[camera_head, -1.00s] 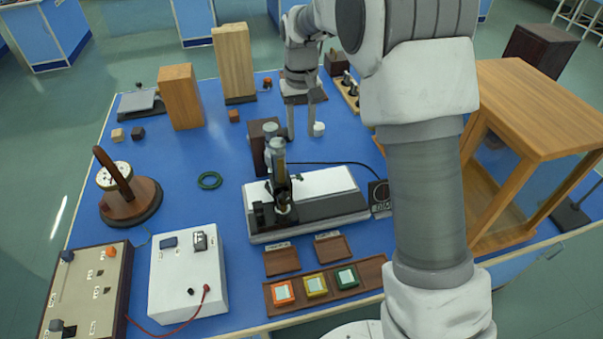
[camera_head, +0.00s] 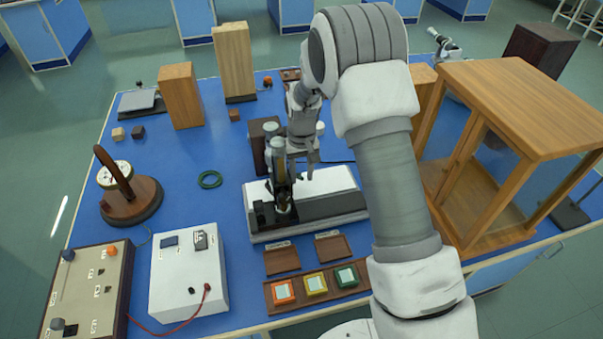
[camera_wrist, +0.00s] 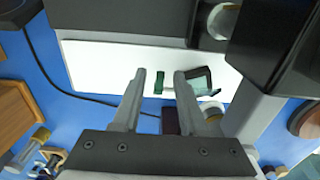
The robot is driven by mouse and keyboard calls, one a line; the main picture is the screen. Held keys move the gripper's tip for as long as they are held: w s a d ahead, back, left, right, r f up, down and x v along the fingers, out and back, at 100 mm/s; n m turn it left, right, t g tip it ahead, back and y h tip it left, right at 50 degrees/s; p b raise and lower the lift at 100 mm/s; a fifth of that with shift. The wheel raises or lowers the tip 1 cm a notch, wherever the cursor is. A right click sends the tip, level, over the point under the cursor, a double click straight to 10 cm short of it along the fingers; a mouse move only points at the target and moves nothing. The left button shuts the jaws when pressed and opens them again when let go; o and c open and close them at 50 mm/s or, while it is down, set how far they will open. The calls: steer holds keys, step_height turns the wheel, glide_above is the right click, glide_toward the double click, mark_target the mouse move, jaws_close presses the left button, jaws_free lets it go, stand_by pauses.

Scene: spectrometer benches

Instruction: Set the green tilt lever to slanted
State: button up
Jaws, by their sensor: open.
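A small green piece (camera_wrist: 159,82), which looks like the green tilt lever, shows in the wrist view above the white base plate (camera_wrist: 100,62). It appears between my two fingertips in that picture, with a gap on both sides. I cannot tell its tilt or how far below the fingers it is. My gripper (camera_wrist: 160,76) is open and empty. In the head view my gripper (camera_head: 304,164) hangs above the white base (camera_head: 325,182), just right of the dark upright instrument (camera_head: 282,172). The lever cannot be made out there.
A green-tinted glassy piece (camera_wrist: 197,82) lies beside the right finger in the wrist view. The dark instrument body stands close to my gripper. A wood-framed glass case (camera_head: 520,110) is at the right. A wooden tray (camera_head: 317,289) with coloured blocks lies in front.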

jaws_close()
steer(key=shift+r, duration=0.1)
stand_by(0.3)
steer(key=shift+w+r+g+p, duration=0.1)
steer(key=shift+w+g+p, duration=0.15)
steer(key=shift+g+p, duration=0.45)
jaws_free()
